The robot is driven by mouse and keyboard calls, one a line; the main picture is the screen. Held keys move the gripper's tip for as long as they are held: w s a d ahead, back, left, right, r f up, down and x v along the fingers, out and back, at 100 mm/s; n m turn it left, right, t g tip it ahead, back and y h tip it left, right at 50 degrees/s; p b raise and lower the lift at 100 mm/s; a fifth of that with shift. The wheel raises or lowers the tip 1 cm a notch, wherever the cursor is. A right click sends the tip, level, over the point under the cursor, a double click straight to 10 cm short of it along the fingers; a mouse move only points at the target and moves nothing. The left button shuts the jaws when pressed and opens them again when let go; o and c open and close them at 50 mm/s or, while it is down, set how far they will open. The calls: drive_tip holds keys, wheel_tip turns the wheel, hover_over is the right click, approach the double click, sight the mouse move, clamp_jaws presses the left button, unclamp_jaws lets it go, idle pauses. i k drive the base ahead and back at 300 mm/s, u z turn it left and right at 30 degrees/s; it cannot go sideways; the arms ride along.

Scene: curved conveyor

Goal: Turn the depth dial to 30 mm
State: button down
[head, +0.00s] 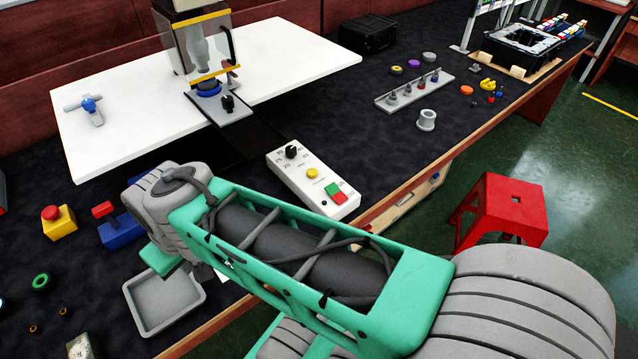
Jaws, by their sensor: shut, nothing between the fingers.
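The depth dial (291,152) is a black knob at the far end of a white control box (318,199) on the dark table. Small printed numbers surround the dial, and some of them can be made out. The way its pointer faces is too small to tell. The same box carries a yellow button (312,173), a green button (333,188) and a red button (339,197). My teal and grey arm crosses the foreground, nearer than the box. My gripper does not show; the arm's far end hides it or it is out of sight.
A machine with a clear guard (196,45) stands on a white board (290,55) behind the box. A grey tray (140,316), blue clamp (120,232) and yellow-red button box (58,222) lie left. A red stool (512,200) stands right of the table. Table right of the box is mostly clear.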

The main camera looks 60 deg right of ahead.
sight(290, 150)
drive_tip(key=k, duration=0.15)
drive_tip(key=z, duration=1.55)
drive_tip(key=i, duration=0.4)
drive_tip(key=u, duration=2.15)
drive_tip(key=k, duration=0.95)
drive_tip(key=z, duration=1.1)
drive_tip(key=i, duration=0.5)
drive_tip(key=z, duration=0.05)
